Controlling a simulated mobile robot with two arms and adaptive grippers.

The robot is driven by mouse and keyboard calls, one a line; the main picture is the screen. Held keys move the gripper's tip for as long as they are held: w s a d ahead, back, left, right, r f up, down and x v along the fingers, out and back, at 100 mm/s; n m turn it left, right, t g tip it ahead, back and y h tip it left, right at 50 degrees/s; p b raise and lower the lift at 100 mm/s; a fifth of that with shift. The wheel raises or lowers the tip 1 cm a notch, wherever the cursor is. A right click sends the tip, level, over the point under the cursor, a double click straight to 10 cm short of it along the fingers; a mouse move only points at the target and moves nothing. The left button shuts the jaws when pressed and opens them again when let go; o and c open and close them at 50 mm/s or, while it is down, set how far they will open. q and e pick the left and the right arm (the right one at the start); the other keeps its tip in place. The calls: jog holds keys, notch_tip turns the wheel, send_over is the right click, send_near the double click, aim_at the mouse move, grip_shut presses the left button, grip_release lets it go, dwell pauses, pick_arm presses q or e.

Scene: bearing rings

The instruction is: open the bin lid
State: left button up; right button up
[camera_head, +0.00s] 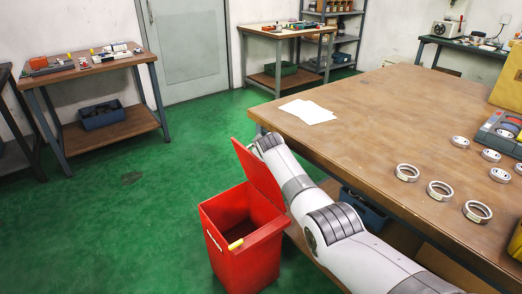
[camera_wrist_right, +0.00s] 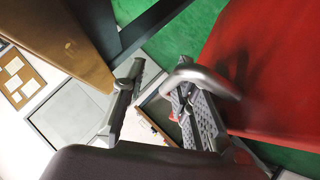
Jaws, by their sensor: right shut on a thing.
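The red bin (camera_head: 240,262) stands on the green floor beside the large wooden table. Its red lid (camera_head: 258,172) is raised and tilted steeply, and the bin's dark inside shows. The lid also fills the right of the right wrist view (camera_wrist_right: 275,70), with a silver bar handle (camera_wrist_right: 212,78) on it. My right gripper (camera_wrist_right: 160,110) is at this handle and shut on it, one finger passing by the bar. My left gripper is not in view.
The large table (camera_head: 370,120) borders my right arm closely. It carries white sheets (camera_head: 308,112) and several metal rings (camera_head: 440,190). A blue crate (camera_head: 362,210) is under it. Open green floor lies left of the bin, with a workbench (camera_head: 95,68) beyond.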

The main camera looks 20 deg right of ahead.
jog(key=shift+s+a+f, duration=0.1)
jog(key=shift+s+f, duration=0.1)
jog(key=shift+f, duration=0.2)
jog(key=shift+s+a, duration=0.1)
jog(key=v, duration=1.2)
jog(key=shift+r, duration=0.25)
dwell(0.4)
